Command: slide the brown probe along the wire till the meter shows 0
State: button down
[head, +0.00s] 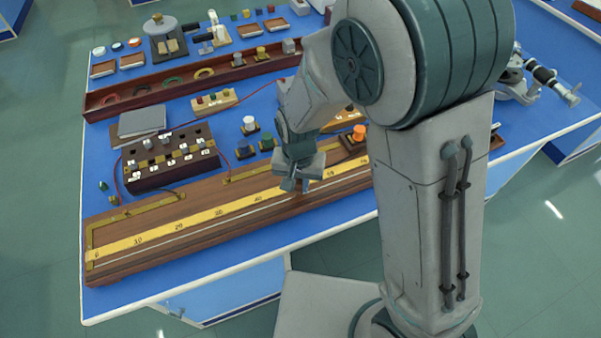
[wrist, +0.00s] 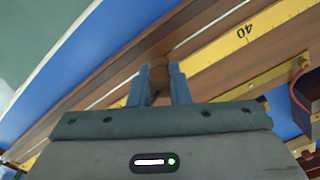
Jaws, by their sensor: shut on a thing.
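The long wooden wire board (head: 130,268) lies along the near edge of the blue bench, with a yellow scale (head: 205,222) on top. The thin pale wire (head: 150,245) runs beside the scale and also shows in the wrist view (wrist: 108,101). My gripper (head: 296,186) is low over the board, to the right of the 40 mark in the head view. In the wrist view its two blue-grey fingers (wrist: 158,92) are shut on the brown probe (wrist: 158,74), at the wire. I can make out no meter face or reading.
A dark resistance box (head: 170,175) with several plugs stands behind the board's left half, and a red lead runs from it. Coloured terminals and an orange-topped item (head: 359,133) stand behind the board.

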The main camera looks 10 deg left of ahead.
aim_at(257, 212)
jog(key=shift+s+f, duration=0.2)
jog(key=shift+f, duration=0.05)
jog(key=shift+a+f+b, duration=0.15)
jog(key=shift+f+b, duration=0.2)
jog(key=shift+b, duration=0.1)
jog(key=shift+s+a+r, duration=0.1)
jog(key=shift+s, duration=0.05)
jog(key=shift+s+a+p, duration=0.3)
jog(key=shift+s+a, duration=0.6)
jog(key=shift+a, duration=0.6)
jog(key=shift+s+a+p, duration=0.35)
jog(key=shift+s+a, duration=0.6)
jog(key=shift+a, duration=0.55)
jog(key=shift+s+a+p, duration=0.3)
jog(key=shift+s+a, duration=0.6)
jog(key=shift+a, duration=0.6)
jog(key=shift+s+d+f, duration=0.15)
jog(key=shift+f, duration=0.2)
dwell(1.4)
jog(key=c, duration=1.3)
grip_release()
